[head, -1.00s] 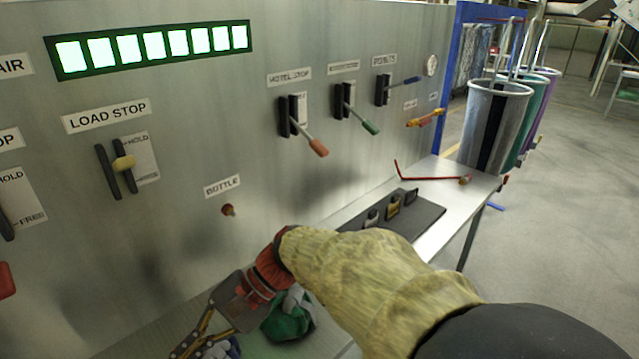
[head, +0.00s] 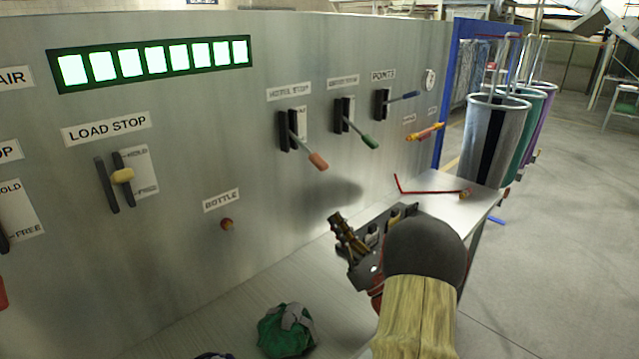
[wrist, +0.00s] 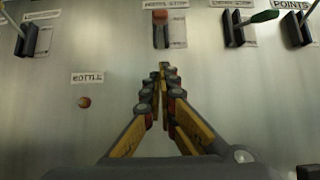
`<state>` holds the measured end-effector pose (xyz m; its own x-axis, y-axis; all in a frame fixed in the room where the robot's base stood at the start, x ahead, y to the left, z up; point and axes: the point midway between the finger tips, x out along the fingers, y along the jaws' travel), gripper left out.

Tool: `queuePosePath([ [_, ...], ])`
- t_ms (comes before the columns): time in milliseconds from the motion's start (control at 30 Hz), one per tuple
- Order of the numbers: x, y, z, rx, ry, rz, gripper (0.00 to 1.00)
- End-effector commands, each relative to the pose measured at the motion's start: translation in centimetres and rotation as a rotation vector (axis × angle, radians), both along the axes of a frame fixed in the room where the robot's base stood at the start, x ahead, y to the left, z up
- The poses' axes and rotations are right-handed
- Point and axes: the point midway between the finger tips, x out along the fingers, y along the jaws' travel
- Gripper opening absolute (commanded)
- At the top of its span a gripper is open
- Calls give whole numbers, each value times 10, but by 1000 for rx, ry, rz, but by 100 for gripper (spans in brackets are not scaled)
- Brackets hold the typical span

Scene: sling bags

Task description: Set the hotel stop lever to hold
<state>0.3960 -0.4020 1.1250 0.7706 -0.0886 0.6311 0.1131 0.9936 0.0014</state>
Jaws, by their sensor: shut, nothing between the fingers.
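The hotel stop lever (head: 309,150) has an orange-red knob and juts out from a black slotted bracket under the HOTEL STOP label (head: 289,92). Its handle slants down and to the right in the head view. In the wrist view the lever (wrist: 160,18) is at the top centre, with its knob towards the camera. My gripper (head: 338,220) is shut and empty, below the lever and apart from it. In the wrist view the fingertips (wrist: 164,68) point up towards the bracket. The hold marking beside this lever is too small to read.
A green-handled lever (head: 362,136) and the blue points lever (head: 403,96) stand to the right. The load stop lever (head: 122,175) and the bottle knob (head: 227,224) are to the left. A green cloth bundle (head: 285,330) lies on the shelf below.

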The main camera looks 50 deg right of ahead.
Motion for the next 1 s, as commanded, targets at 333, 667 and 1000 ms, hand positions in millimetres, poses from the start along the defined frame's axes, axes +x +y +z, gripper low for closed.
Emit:
queuePosePath([
  [333, 10, 0, 10, 0, 1, 4, 0],
  [667, 52, -4, 42, -7, 0, 5, 0],
  [1000, 68, -7, 84, -4, -1, 0, 0],
])
